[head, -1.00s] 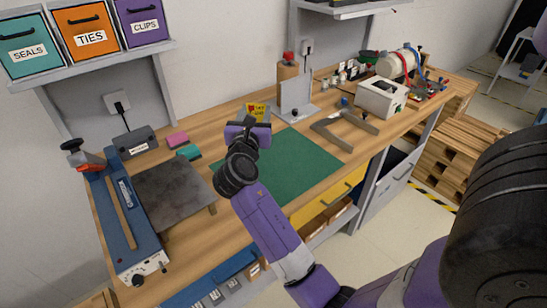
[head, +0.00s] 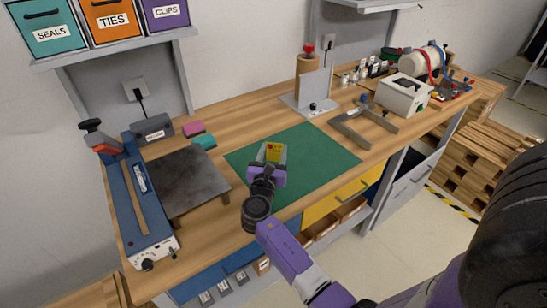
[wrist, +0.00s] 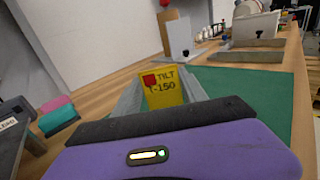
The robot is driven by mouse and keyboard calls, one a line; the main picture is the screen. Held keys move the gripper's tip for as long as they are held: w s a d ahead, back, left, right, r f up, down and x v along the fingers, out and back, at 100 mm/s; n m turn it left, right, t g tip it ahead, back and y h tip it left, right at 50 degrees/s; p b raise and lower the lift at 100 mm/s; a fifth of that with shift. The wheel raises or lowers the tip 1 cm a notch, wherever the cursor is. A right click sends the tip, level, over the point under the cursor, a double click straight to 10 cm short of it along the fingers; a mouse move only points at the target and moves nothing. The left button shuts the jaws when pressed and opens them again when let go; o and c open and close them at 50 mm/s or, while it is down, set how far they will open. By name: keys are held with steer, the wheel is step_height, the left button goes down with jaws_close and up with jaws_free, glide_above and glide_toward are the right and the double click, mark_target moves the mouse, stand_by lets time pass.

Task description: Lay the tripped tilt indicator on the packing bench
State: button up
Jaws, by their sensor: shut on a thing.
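The tilt indicator is a small yellow tag (wrist: 164,87) marked "TILT -150" with a red patch, seen in the wrist view. It also shows in the head view (head: 273,152), over the green mat. My gripper (head: 270,160) is shut on it, with a grey finger on each side of the tag. The packing bench (head: 234,112) is a long wooden top with a green mat (head: 318,160) in its middle. The tag stands upright between the fingers. I cannot tell whether its lower edge touches the mat.
A heat sealer (head: 140,205) and a dark plate (head: 180,180) are on the left. Pink and teal blocks (head: 203,142) lie behind. A grey upright stand (head: 314,90), a grey fork-shaped frame (head: 362,128) and a white box (head: 403,93) stand right. The mat's right part is clear.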

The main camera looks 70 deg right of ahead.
steer(key=shift+f, duration=1.05)
steer(key=shift+f, duration=0.1)
steer(key=shift+f+b, duration=0.2)
steer(key=shift+b, duration=0.15)
steer(key=o, duration=1.3)
steer(key=shift+r+p, duration=0.3)
steer(key=shift+r, duration=0.05)
steer(key=b+v, duration=0.1)
steer(key=v, duration=1.1)
